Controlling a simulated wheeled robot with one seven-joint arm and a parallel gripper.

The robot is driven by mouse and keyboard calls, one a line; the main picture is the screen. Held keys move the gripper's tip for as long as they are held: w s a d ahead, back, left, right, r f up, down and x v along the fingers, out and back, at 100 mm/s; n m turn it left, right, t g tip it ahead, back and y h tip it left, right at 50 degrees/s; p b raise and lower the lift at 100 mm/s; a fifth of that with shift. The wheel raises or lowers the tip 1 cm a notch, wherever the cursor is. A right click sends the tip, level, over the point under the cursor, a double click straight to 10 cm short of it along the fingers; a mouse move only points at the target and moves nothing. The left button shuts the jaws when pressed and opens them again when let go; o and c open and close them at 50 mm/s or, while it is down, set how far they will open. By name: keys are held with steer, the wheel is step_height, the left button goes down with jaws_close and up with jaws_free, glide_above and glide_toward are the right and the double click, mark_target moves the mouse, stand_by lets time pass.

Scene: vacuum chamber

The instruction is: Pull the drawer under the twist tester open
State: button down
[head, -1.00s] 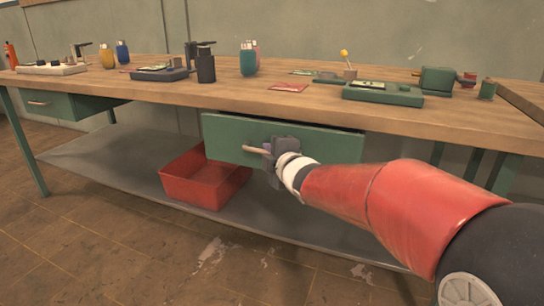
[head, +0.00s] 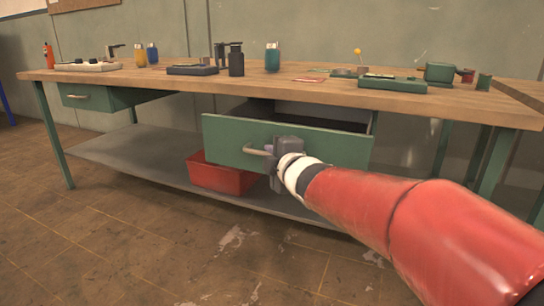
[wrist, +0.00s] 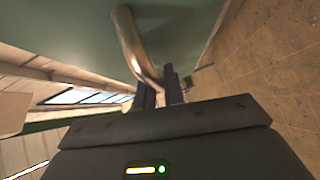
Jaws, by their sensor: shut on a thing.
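The green drawer (head: 225,137) under the right half of the bench stands partly open, and its dark inside shows behind the front. My gripper (head: 272,152) is shut on the drawer's pale bar handle (head: 256,151). In the wrist view the fingers (wrist: 159,92) close on one end of the handle (wrist: 128,40), which stands out from the green drawer front (wrist: 185,30). On the bench above are a long green base (head: 392,84) and a green block device (head: 440,73); I cannot tell which is the twist tester.
A red bin (head: 222,178) stands on the grey lower shelf (head: 130,155), behind and below the drawer. Another green drawer (head: 88,97) at the left is shut. Bottles and small devices stand on the wooden bench top (head: 200,83). The floor in front is clear.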

stand_by(0.3)
steer(key=c, duration=1.8)
jaws_free()
steer(key=shift+o, duration=0.2)
steer(key=p+v, duration=0.2)
steer(key=v, duration=0.5)
steer(key=shift+s+d, duration=0.2)
steer(key=shift+s, duration=0.2)
